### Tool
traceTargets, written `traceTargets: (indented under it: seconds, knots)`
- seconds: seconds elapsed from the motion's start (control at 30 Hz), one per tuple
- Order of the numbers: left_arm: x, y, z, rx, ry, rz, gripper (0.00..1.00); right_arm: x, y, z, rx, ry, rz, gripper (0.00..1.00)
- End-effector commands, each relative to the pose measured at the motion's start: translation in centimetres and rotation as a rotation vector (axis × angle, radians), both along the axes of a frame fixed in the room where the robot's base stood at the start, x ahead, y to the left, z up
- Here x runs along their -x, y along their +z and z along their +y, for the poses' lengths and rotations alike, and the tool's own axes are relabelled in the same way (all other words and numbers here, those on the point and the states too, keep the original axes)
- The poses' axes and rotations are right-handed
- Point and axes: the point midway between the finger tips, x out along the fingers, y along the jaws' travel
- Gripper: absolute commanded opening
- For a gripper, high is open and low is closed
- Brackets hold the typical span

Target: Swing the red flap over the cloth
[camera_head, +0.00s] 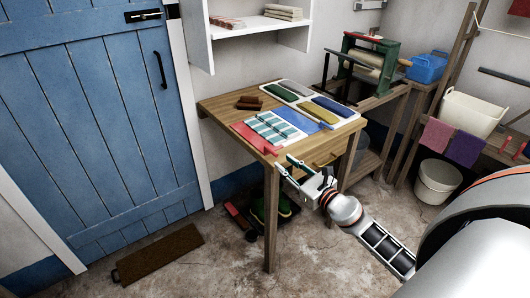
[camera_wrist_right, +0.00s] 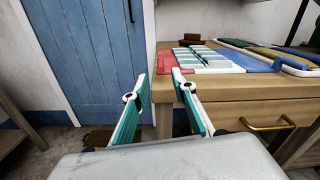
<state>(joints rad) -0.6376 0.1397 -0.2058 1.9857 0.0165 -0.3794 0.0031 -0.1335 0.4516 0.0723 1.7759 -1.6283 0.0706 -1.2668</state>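The striped teal-and-white cloth (camera_head: 272,127) lies flat on the wooden table, between the red flap (camera_head: 253,139) and a blue flap (camera_head: 304,119). The red flap lies flat, spread out to the left of the cloth by the table's front left edge. In the right wrist view the red flap (camera_wrist_right: 165,63) shows beyond my fingers, with the cloth (camera_wrist_right: 203,58) to its right. My right gripper (camera_head: 284,166) is open and empty, just in front of the table's front edge, apart from the flap. My left gripper is not in view.
The table (camera_head: 222,109) also bears brown blocks (camera_head: 249,102) and trays with green, grey, blue and yellow rolled cloths (camera_head: 283,93). A brass drawer handle (camera_wrist_right: 268,125) sticks out below the tabletop. A blue door (camera_head: 95,110) stands left; a mangle (camera_head: 370,65) stands behind right.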

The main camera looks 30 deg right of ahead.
Motion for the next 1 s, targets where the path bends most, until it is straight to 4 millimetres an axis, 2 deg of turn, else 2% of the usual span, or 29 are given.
traceTargets:
  seconds: [0.17, 0.4, 0.6, 0.77, 1.0]
  knots:
    - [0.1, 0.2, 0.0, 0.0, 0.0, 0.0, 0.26, -1.3, 0.3, -0.1, 0.026, -0.001, -0.005, 0.26]
    - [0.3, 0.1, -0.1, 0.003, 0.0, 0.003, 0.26, -4.9, 0.3, 0.2, 0.021, 0.0, -0.005, 0.26]
    - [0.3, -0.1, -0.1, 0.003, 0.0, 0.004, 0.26, -7.1, 0.1, 0.4, 0.022, -0.002, -0.004, 0.26]
    - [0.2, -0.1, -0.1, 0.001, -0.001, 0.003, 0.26, -7.8, 0.1, 0.5, 0.022, -0.001, -0.003, 0.26]
    - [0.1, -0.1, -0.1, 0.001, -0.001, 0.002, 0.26, -7.9, 0.1, 0.5, 0.021, 0.0, -0.003, 0.26]
